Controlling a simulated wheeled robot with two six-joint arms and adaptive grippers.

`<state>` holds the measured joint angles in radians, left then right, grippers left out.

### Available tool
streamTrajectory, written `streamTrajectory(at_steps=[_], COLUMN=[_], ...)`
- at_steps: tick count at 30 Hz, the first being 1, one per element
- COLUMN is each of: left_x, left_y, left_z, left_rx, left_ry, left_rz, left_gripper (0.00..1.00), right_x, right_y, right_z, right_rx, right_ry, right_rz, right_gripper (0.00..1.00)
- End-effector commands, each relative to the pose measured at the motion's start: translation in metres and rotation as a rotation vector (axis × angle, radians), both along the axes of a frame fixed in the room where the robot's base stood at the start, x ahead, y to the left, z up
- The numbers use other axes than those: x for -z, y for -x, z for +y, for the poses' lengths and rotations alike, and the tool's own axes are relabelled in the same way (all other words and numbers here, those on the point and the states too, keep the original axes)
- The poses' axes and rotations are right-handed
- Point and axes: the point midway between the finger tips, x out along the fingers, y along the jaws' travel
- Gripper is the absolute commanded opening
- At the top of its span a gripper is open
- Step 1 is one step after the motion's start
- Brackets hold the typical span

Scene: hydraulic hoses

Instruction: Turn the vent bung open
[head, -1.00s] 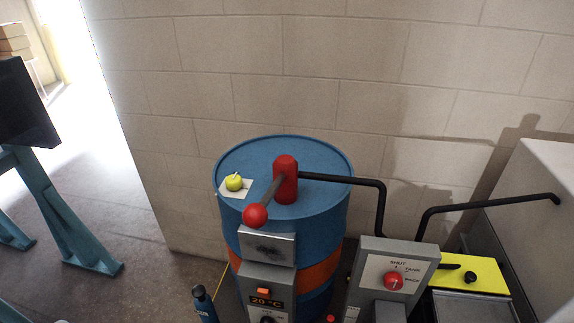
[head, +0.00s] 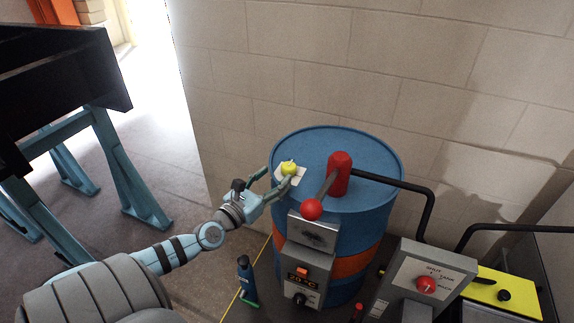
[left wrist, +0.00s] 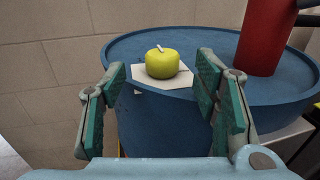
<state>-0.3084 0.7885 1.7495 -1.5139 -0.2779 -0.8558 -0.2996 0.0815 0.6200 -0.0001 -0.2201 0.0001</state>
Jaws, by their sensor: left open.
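The vent bung looks to be the yellow-green knob (head: 288,168) on a pale label (head: 299,179) on top of the blue drum (head: 315,140). In the left wrist view the yellow knob (left wrist: 162,63) has a small pale mark on top and sits between and beyond my fingers. My left gripper (head: 274,184) is open at the drum's left rim, its fingers either side of the knob's near side. In the left wrist view the left gripper (left wrist: 160,105) is empty and apart from the knob. My right gripper is not in view.
A red pump head (head: 340,172) with a red-balled lever stands right of the knob, with a black hose (head: 400,184) leading right. A control box (head: 303,273) hangs on the drum front. A blue bottle (head: 245,280) stands on the floor. A block wall is behind.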

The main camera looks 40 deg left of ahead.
Motion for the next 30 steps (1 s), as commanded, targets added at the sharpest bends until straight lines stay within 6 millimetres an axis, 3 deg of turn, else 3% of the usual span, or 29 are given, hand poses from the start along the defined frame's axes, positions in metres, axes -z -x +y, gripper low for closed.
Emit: streamTrajectory(at_steps=[3, 9, 21, 30], left_x=[-0.002, 0.000, 0.000, 0.000], left_y=[-0.027, -0.059, -0.069, -0.068], left_z=[0.002, 0.005, 0.005, 0.005], left_rx=[-0.002, -0.001, 0.000, 0.000], left_ry=[0.005, 0.005, 0.004, 0.004], left_rz=[-0.004, -0.002, 0.002, 0.002], left_gripper=[0.56, 0.56, 0.54, 0.07], right_x=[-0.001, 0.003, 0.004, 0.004], right_y=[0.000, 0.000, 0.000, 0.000], right_z=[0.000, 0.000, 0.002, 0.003], right_rx=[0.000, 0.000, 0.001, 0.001], right_ry=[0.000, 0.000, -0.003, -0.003], right_rz=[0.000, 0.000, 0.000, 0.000], right_gripper=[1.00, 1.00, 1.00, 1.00])
